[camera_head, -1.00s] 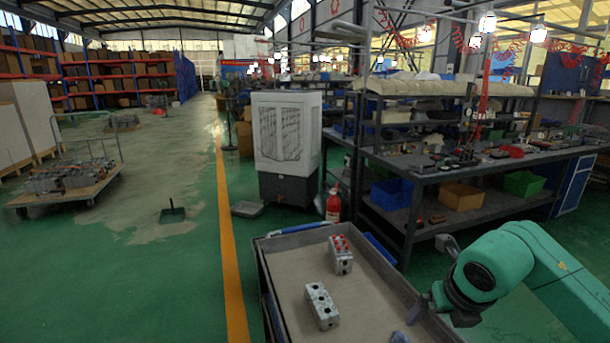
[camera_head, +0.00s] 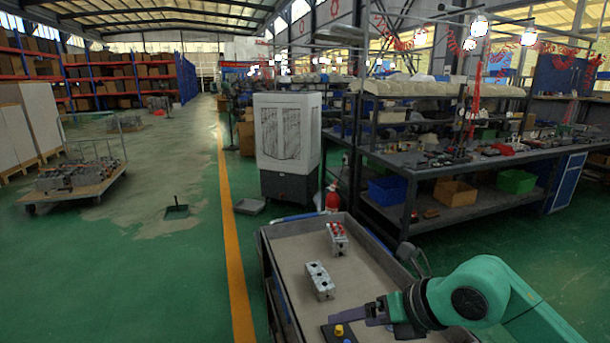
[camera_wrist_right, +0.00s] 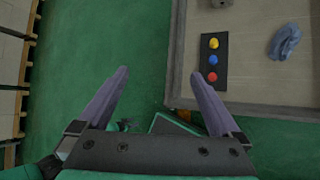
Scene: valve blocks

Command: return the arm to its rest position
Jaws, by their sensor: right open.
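My right arm comes in from the lower right in the camera_head view. Its gripper (camera_head: 368,312) is over the near right part of the tray. In the right wrist view the gripper (camera_wrist_right: 160,73) has two purple-grey fingers spread wide, with nothing between them. My left gripper is in neither view.
The tray (camera_head: 377,262) holds a red-topped valve block (camera_head: 337,240), another valve block (camera_head: 320,281) and a dark panel (camera_wrist_right: 213,75) with coloured buttons. A blue-grey crumpled item (camera_wrist_right: 285,41) lies there. A workbench (camera_head: 440,165) stands behind, right.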

